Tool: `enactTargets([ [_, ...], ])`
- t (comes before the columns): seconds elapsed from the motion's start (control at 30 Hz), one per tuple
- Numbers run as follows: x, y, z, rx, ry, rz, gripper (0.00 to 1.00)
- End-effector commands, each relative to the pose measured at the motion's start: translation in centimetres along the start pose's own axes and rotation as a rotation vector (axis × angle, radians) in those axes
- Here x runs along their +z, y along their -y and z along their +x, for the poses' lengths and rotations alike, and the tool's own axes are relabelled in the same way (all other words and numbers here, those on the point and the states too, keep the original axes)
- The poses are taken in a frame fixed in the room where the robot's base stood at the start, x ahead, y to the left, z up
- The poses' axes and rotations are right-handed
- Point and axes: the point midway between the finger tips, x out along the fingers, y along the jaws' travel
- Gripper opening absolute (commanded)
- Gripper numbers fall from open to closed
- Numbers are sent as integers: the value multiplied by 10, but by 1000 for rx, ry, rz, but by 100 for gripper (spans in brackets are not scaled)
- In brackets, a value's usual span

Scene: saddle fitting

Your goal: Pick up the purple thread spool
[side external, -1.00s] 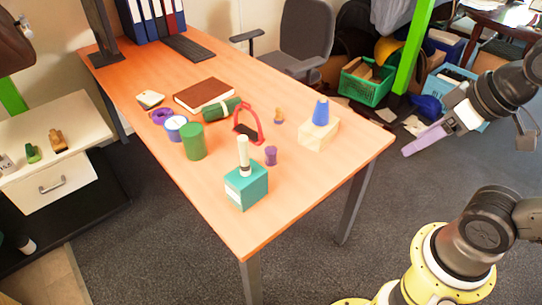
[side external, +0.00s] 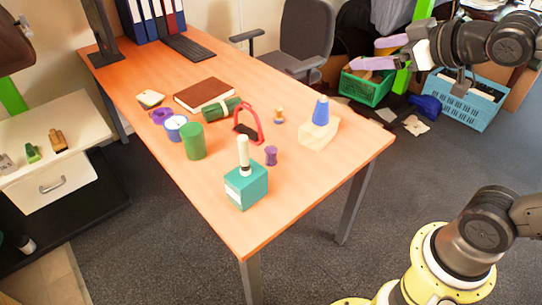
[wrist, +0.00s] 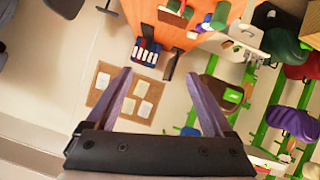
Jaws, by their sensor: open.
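The purple thread spool (side external: 271,155) stands upright on the orange wooden desk (side external: 310,175), just right of a teal box (side external: 247,186) with a white peg on top. The spool is small and I cannot make it out in the wrist view. My gripper (side external: 366,53), with two light purple fingers, is high up at the top right, beyond the desk and far from the spool. In the wrist view my gripper (wrist: 158,75) has its fingers spread with nothing between them.
Near the spool are a red arched piece (side external: 260,125), a green cylinder (side external: 194,141), and a pale block (side external: 318,132) with a blue cone. The desk's front right is clear.

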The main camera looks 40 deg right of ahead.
Motion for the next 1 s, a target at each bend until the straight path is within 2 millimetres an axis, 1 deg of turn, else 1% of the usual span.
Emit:
enactTargets([
  [0.03,-14,-3,19,5,-45,-42,86],
  [0.1,-33,-4,45,0,-114,-105,86],
  [0.17,-44,-3,68,-18,-168,-157,86],
  [0.2,-49,-1,84,-36,-201,-188,86],
  [0.27,-51,5,110,-74,-243,-231,86],
  [0.3,-49,9,128,-107,-267,-255,86],
  [0.37,-41,17,154,-164,-300,-283,86],
  [0.4,-32,22,171,-208,-318,-296,86],
  [0.47,-14,30,194,-277,-338,-301,86],
  [0.5,2,36,208,-323,-347,-296,86],
  [0.57,27,43,226,-392,-356,-278,86],
  [0.6,47,48,236,-437,-355,-258,86],
  [0.63,62,50,243,-467,-353,-240,86],
  [0.67,78,53,249,-495,-347,-220,86],
  [0.7,100,56,256,-529,-336,-190,86],
  [0.77,132,60,264,-565,-309,-146,86],
  [0.8,153,61,268,-582,-285,-118,86],
  [0.9,197,62,276,-594,-215,-54,86],
  [1.0,223,60,278,-590,-172,-8,86],
])
